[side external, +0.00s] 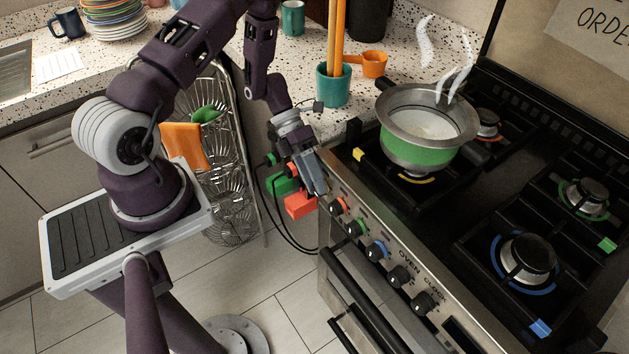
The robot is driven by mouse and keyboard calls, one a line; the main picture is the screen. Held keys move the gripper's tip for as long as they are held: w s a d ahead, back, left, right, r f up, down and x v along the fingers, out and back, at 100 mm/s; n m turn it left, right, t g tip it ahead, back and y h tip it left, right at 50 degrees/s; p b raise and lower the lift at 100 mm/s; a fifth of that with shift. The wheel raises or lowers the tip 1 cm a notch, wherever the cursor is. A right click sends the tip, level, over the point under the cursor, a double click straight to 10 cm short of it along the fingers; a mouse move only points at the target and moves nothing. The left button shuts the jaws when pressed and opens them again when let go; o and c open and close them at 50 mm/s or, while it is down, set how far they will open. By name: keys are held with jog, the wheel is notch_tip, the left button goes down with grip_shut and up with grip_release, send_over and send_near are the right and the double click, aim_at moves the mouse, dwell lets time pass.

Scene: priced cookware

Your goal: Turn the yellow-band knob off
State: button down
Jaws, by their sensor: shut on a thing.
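My gripper (319,187) is at the left end of the stove's front panel, left of the red-band knob (340,207). It is shut on the knob at that end, where the yellow-band knob fits in the row. The gripper hides this knob, so its band and pointer angle cannot be seen. A yellow tag (358,154) and a yellow burner ring (418,179) mark the front left burner. A steaming pot with a green band (416,148) stands over that burner. Whether a flame burns there cannot be told.
The green-band knob (356,228), blue-band knob (377,250) and oven knob (399,276) follow along the panel. An oven handle (365,300) juts out below. A teal utensil holder (333,86) and orange cup (374,64) stand on the counter. Cables hang beside my gripper.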

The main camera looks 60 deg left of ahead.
jog(key=c, duration=1)
grip_release()
jog(key=shift+o, duration=0.2)
jog(key=v, duration=0.7)
